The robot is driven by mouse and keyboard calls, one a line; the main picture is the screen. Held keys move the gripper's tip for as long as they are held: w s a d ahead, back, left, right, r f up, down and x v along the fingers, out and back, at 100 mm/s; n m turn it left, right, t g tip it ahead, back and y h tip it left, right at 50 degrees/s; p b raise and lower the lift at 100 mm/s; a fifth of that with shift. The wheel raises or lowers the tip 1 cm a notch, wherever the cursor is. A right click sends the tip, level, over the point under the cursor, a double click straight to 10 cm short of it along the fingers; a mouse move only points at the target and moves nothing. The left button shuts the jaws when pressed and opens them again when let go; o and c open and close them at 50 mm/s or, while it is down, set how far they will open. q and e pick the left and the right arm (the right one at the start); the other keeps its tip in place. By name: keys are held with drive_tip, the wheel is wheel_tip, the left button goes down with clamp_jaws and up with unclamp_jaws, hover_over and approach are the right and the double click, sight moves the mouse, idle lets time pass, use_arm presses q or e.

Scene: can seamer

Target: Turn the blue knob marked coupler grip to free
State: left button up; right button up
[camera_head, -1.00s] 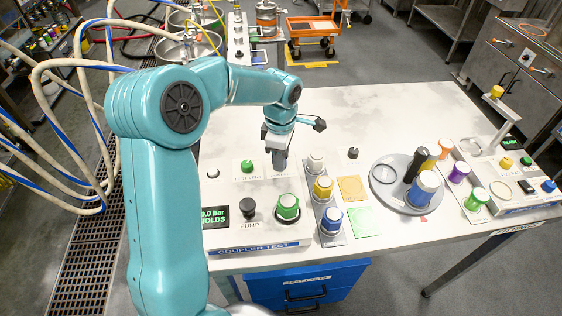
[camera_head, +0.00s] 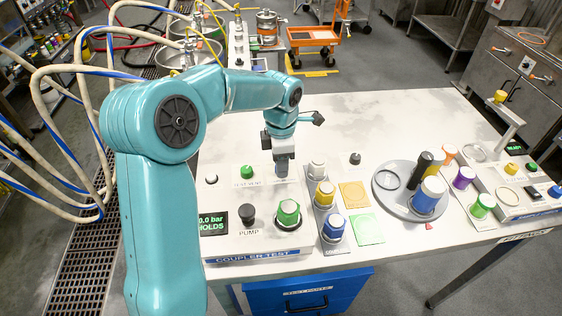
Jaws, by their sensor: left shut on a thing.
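My left gripper (camera_head: 283,165) points down at the back of the coupler test panel (camera_head: 258,238), right of the small green test vent knob (camera_head: 247,172). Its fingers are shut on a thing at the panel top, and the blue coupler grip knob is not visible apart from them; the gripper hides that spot. The marking around it cannot be read. My right gripper is not in view.
Capped jars (camera_head: 333,228) stand close on the right, then a round grey tray (camera_head: 390,202). The table's back is clear.

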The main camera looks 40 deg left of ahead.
use_arm(q)
drive_tip(key=shift+f, duration=0.1)
drive_tip(key=o, duration=1)
drive_tip(key=shift+o, duration=0.2)
wheel_tip(320, 180, up, 16)
drive_tip(key=p, duration=0.1)
drive_tip(key=shift+r+p, duration=0.2)
drive_tip(key=shift+p, duration=0.2)
drive_tip(key=shift+r, duration=0.1)
